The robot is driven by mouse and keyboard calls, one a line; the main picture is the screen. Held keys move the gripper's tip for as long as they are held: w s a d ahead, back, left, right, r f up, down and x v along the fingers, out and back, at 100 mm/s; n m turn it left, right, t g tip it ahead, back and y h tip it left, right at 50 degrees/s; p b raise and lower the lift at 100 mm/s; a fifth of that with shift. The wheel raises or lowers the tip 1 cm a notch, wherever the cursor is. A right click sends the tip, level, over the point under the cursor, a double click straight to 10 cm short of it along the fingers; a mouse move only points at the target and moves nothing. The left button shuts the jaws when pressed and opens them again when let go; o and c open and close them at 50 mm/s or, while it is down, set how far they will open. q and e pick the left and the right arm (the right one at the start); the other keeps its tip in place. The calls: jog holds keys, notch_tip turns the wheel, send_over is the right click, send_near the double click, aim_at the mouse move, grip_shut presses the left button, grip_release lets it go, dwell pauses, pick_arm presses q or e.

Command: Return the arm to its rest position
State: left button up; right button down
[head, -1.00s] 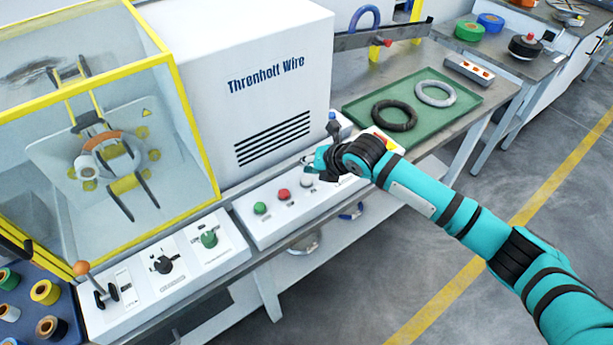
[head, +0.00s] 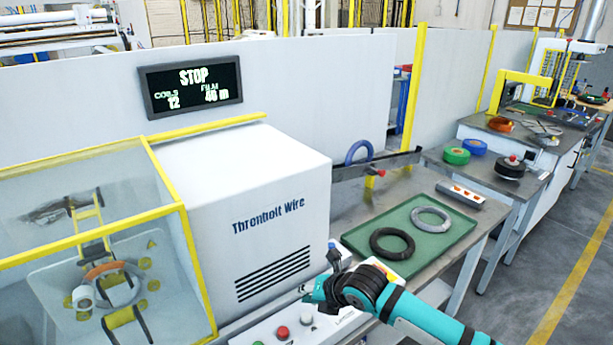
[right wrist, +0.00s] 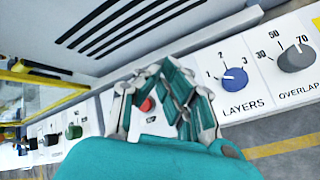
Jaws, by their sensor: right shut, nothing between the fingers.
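My right gripper (head: 314,292) is over the machine's front control panel, close to its pale button (head: 305,318). The right arm is teal with black bands and comes in from the lower right in the head view. In the right wrist view the right gripper (right wrist: 165,82) is shut and empty, its fingers partly covering the panel around a red button (right wrist: 147,105). I cannot tell whether a fingertip touches the panel. My left gripper is out of view.
A blue LAYERS knob (right wrist: 235,80) and a grey OVERLAP knob (right wrist: 296,58) are right of the fingers. The white machine housing (head: 240,190) rises behind. A green tray (head: 440,246) with a black ring (head: 392,244) and a grey ring (head: 431,217) lies right. A display (head: 191,83) reads STOP.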

jog(key=s+f+m, duration=0.1)
jog(key=s, duration=0.1)
jog(key=s+a+m, duration=0.1)
jog(key=s, duration=0.1)
jog(key=s+a+f+m, duration=0.1)
jog(key=s, duration=0.1)
jog(key=shift+s+a+f+m+g, duration=0.2)
jog(key=shift+f+m+g, duration=0.1)
jog(key=shift+m+g, duration=0.1)
jog(key=s+d+f+m+g+h, duration=0.1)
jog(key=s+d+f+m+h, duration=0.15)
jog(key=s+d+m, duration=1.05)
jog(key=s+d+f+m+g+h, duration=0.2)
jog(key=s+d+m+h, duration=0.2)
jog(key=s+d+m, duration=0.9)
jog(key=s+a+f+m+g, duration=0.1)
jog(key=s+a+f, duration=0.15)
jog(key=f, duration=1.15)
jog(key=s+a+f+m, duration=0.1)
jog(key=s+f+m, duration=0.15)
jog(key=f, duration=1.15)
jog(key=s+d+f+g, duration=0.1)
jog(key=s+d+f, duration=0.2)
jog(key=s+f, duration=1.1)
jog(key=shift+s+n, duration=0.45)
jog(key=shift+s, duration=0.5)
jog(key=shift+f, duration=0.1)
